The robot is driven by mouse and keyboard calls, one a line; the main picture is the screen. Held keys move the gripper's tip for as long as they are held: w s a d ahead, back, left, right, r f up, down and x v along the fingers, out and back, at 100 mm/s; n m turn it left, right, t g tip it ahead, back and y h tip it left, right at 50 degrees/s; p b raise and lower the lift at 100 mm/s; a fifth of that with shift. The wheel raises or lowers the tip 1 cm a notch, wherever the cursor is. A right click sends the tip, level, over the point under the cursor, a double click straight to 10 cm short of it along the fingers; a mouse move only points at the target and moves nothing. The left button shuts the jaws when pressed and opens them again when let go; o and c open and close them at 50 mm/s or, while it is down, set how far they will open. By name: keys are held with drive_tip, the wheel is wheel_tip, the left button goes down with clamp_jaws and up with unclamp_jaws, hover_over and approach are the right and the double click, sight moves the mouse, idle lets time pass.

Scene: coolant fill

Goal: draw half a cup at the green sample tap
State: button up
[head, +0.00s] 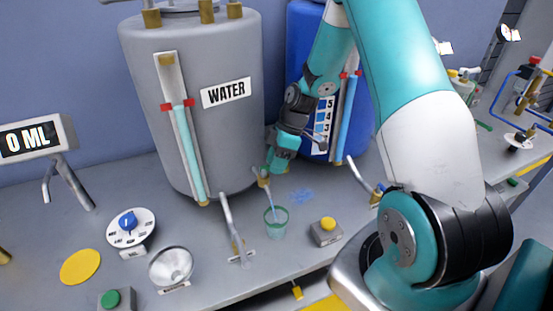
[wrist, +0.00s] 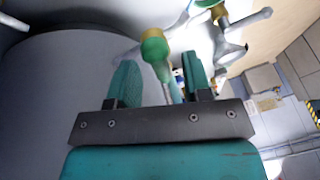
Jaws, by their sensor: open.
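The green-rimmed clear cup (head: 277,224) stands upright on the bench, right of the grey water tank. A brass-coloured tap (head: 263,177) is above and left of it, and a thin pale line runs from the tap into the cup. I cannot tell if that line is liquid or a spout. My gripper (head: 271,167) is beside the tap, pointing down. In the wrist view my gripper (wrist: 158,66) is open, and a green-capped part (wrist: 154,46) with a thin stem shows between and beyond the fingers. Contact is unclear. The cup's level is too small to read.
The tank labelled WATER (head: 230,60) has a sight glass on its front. A blue tank (head: 300,40) stands behind my arm. A display (head: 30,139) reads 0 ML.

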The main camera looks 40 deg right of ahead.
drive_tip(key=b+v, duration=0.2)
drive_tip(key=v, duration=1.5)
drive_tip(key=shift+r, duration=0.2)
drive_tip(key=shift+s+d, duration=0.1)
